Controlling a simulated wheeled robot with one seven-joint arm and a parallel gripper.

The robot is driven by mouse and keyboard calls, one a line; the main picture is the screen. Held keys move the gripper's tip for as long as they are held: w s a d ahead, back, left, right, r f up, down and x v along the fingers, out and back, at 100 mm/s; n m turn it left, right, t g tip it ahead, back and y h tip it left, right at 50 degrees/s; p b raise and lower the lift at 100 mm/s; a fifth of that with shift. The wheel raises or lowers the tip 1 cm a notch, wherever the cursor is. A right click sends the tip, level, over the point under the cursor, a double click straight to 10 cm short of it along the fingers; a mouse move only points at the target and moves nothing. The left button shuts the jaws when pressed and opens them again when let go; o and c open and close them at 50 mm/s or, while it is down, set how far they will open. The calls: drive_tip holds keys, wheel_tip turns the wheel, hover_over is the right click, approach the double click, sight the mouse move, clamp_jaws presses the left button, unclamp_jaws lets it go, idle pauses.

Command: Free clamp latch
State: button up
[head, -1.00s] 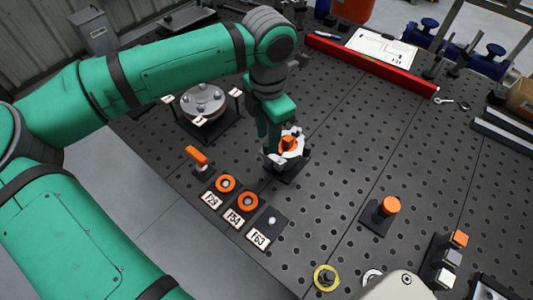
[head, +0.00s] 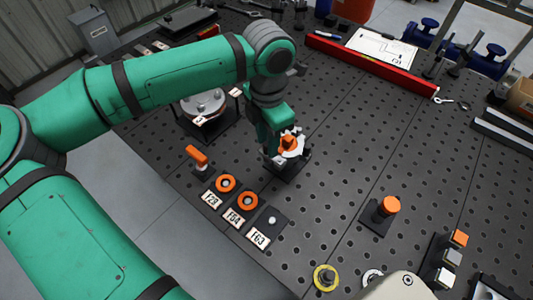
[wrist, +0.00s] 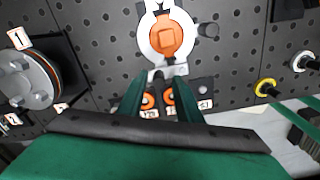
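A round white fixture with an orange block at its centre (head: 289,143) stands on a dark base on the perforated bench. It shows large at the top of the wrist view (wrist: 165,38). I cannot tell for sure that this is the clamp latch. My gripper (head: 276,150) is right beside it, on its left in the head view, and partly covers it. In the wrist view the two green fingers (wrist: 160,85) stand apart, just below the white ring. A small dark grey piece (wrist: 158,76) shows between the fingertips; whether they touch it is unclear.
An orange-handled lever (head: 197,157), two orange rings (head: 226,183) and a small white knob (head: 271,220) sit near the front edge with labels. A bolted round flange (head: 203,104) is at left. An orange-capped post (head: 388,206) stands right. The bench between is clear.

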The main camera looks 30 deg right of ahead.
drive_tip(key=c, duration=0.5)
drive_tip(key=shift+s+a, duration=0.25)
drive_tip(key=shift+a, duration=0.25)
drive_tip(key=shift+s+a, duration=0.3)
drive_tip(key=shift+s, duration=0.1)
idle(0.3)
